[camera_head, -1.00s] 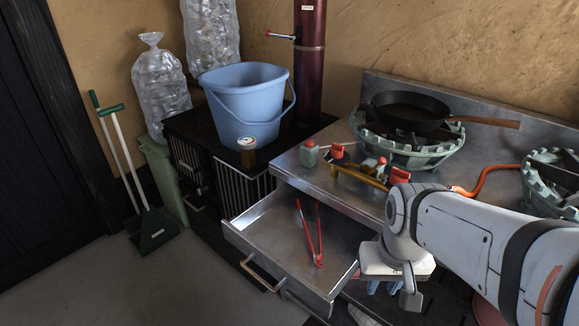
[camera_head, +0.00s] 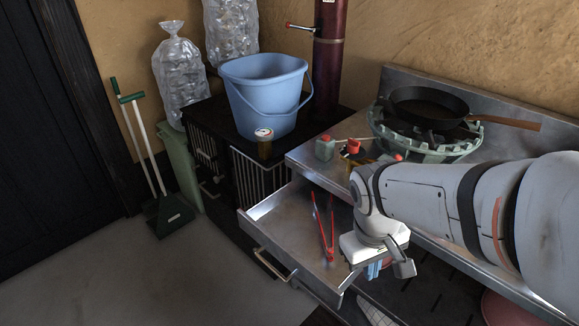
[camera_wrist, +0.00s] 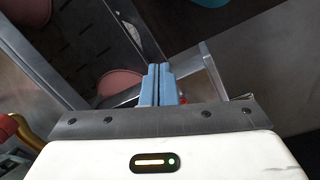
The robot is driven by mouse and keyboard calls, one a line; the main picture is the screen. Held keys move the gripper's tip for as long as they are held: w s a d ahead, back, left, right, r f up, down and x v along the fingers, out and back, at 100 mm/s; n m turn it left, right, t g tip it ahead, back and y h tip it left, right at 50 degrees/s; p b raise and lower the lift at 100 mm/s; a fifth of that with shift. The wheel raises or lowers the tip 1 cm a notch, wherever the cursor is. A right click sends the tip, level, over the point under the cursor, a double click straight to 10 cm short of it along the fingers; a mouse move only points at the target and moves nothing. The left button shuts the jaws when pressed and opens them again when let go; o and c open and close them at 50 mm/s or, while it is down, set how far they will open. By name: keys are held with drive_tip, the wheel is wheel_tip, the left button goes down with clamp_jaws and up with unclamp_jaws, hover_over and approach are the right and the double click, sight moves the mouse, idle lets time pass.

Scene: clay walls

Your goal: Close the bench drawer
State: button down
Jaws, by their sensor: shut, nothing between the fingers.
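The bench drawer (camera_head: 290,212) is pulled out from the metal bench (camera_head: 310,163) in the head view. Red-handled tongs (camera_head: 323,228) lie inside it. Its pale bar handle (camera_head: 268,262) is on the front panel, facing the lower left. My gripper (camera_head: 374,270) hangs at the drawer's right side, near the front panel's right end. In the wrist view its blue fingers (camera_wrist: 159,84) are shut together with nothing between them. Whether the fingers touch the drawer cannot be told.
A black stove cabinet (camera_head: 240,160) with a blue bucket (camera_head: 265,98) stands left of the drawer. A pan (camera_head: 428,105) sits on a burner on the bench. Small jars (camera_head: 325,148) stand near the bench edge. The floor (camera_head: 150,270) in front is clear.

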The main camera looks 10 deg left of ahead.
drive_tip(key=s+a+r+n+t+h+p, duration=0.15)
drive_tip(key=a+n+t+p, duration=0.25)
drive_tip(key=a+n, duration=0.9)
drive_tip(key=s+a+n+t+h+p, duration=0.1)
drive_tip(key=a+n+t+h+p, duration=0.25)
drive_tip(key=a+n, duration=0.95)
drive_tip(key=m+b, duration=0.2)
drive_tip(key=m, duration=0.1)
approach(275, 247)
drive_tip(key=x, duration=0.4)
drive_tip(key=shift+d+f, duration=0.15)
drive_tip(key=shift+f, duration=0.4)
drive_tip(key=shift+w+d, duration=0.4)
drive_tip(key=shift+w, duration=0.05)
drive_tip(key=shift+w, duration=0.1)
